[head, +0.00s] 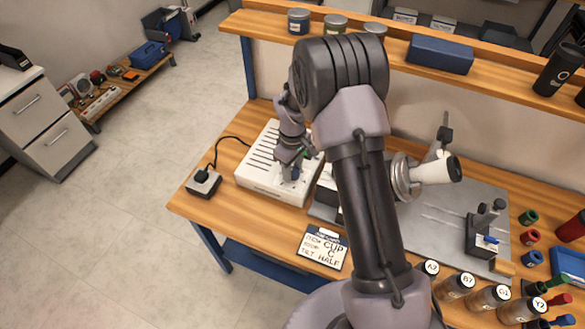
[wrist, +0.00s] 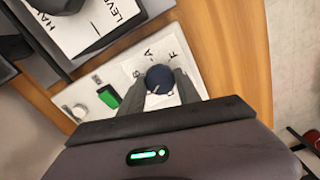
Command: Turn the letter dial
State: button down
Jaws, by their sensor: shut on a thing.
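The letter dial is a round dark blue knob (wrist: 160,78) with a pale pointer line, on a white panel (wrist: 140,74) printed with letters such as G, A and F. My gripper (wrist: 162,88) has one finger on each side of the knob and is shut on it. In the head view, my gripper (head: 291,168) reaches down to the front right part of the white slotted box (head: 258,183). My arm hides part of that box and the machine beside it. A green switch (wrist: 108,96) sits beside the dial panel.
A card (head: 323,248) reading "CUP C" and "HALF" lies near the table's front edge. A small black-topped box (head: 203,182) with a cable stands left of the white box. A grey plate (head: 450,220) with a clamp lies to the right.

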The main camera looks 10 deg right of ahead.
jog(key=c, duration=0.9)
grip_release()
jog(key=shift+o, duration=0.2)
notch_tip(320, 180, up, 17)
jog(key=p, duration=0.4)
jog(key=shift+r, duration=0.2)
notch_tip(320, 180, up, 7)
jog(key=p, duration=0.7)
send_over(293, 171)
jog(key=shift+a, duration=0.1)
